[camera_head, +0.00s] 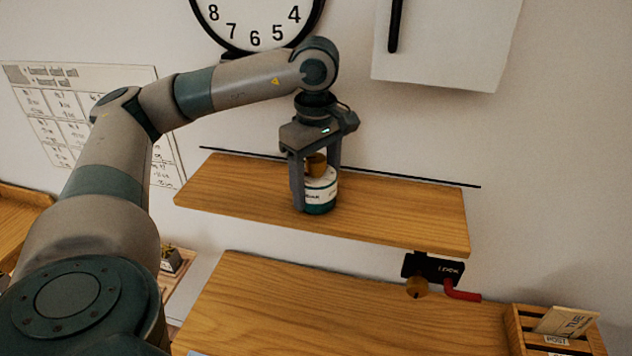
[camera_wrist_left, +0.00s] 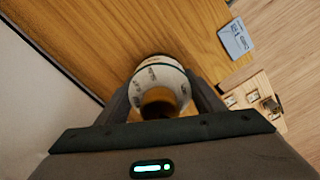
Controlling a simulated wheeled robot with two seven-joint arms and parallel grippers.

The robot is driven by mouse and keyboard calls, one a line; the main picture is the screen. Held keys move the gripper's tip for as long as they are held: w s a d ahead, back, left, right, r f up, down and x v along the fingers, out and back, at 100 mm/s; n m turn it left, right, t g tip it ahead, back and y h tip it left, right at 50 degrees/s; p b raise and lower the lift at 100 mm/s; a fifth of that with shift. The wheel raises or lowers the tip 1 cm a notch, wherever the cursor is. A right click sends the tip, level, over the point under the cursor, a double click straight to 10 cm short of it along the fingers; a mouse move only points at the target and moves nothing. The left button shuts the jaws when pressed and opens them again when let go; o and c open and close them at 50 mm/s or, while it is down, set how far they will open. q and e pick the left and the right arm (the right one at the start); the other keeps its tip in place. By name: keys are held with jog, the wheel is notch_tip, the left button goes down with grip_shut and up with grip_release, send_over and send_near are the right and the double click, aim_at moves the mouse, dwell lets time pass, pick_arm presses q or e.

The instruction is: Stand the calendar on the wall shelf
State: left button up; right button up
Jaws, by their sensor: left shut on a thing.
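A small upright drum with a white printed band, teal bottom and brown knob, which I take for the calendar (camera_head: 319,192), is between the fingers of my left gripper (camera_head: 316,183). The gripper points down and is shut on it. The calendar is over the middle of the wooden wall shelf (camera_head: 400,215), its bottom at or very close to the board; I cannot tell if it touches. In the left wrist view the calendar (camera_wrist_left: 162,76) shows from above as a ring with printed words, the shelf (camera_wrist_left: 95,35) behind it. My right gripper is not in view.
A clock (camera_head: 255,25) and a white panel (camera_head: 450,40) hang above. The shelf is bare on both sides of the calendar.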

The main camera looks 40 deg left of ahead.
aim_at(317, 157)
pick_arm(q)
jog(key=shift+f, duration=0.1)
jog(key=o, duration=1.4)
jog(key=shift+r, duration=0.25)
jog(key=shift+r+b, duration=0.3)
jog(key=shift+r, duration=0.05)
notch_tip(317, 157, up, 4)
jog(key=shift+b, duration=0.65)
notch_tip(317, 157, up, 4)
jog(key=shift+r+p, duration=0.25)
jog(key=shift+p, duration=0.05)
jog(key=shift+r, duration=1.3)
